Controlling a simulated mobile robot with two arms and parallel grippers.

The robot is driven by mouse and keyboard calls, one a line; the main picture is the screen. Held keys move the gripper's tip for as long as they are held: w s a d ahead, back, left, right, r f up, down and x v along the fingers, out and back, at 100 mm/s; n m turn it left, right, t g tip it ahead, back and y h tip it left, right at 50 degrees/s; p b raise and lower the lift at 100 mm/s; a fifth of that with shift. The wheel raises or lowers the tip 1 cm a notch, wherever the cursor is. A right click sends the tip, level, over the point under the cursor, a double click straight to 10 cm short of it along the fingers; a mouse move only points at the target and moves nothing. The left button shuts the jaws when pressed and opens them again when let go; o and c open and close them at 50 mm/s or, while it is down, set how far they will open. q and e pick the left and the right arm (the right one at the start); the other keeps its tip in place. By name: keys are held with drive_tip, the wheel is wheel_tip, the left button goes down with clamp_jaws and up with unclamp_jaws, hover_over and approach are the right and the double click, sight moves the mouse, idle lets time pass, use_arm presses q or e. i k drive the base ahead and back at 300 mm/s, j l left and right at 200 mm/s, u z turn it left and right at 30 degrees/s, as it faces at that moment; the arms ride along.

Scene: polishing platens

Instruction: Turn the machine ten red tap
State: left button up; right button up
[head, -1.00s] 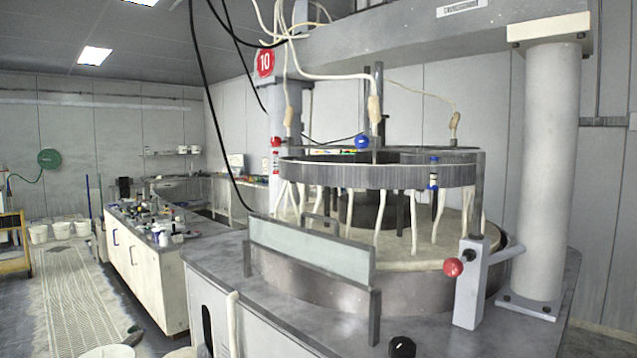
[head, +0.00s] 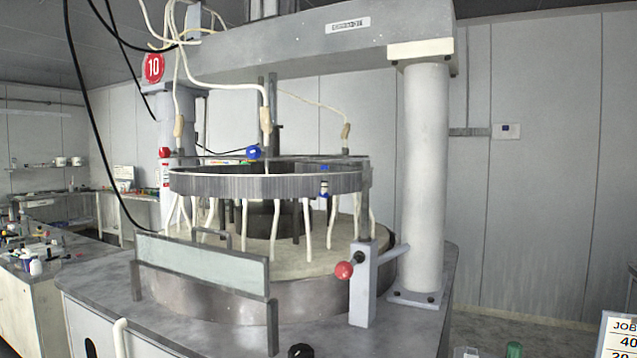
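The machine bears a red disc with the number 10 (head: 153,68) on its left column. A red ball knob (head: 344,270) sits on a short lever at a grey post (head: 362,290) at the front right of the round basin. A smaller red knob (head: 165,153) tops a fitting by the left column, and a blue ball knob (head: 253,153) stands above the ring (head: 270,183). I cannot tell for sure which red knob is the tap. Neither of my grippers is in view.
A black knob (head: 301,351) is at the front edge of the machine's table. A thick white column (head: 424,180) stands at the right. A side bench with bottles (head: 36,266) is at the left. A sign marked JOB (head: 618,335) stands at the lower right.

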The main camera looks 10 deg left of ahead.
sight(165, 153)
drive_tip(key=u, duration=1.25)
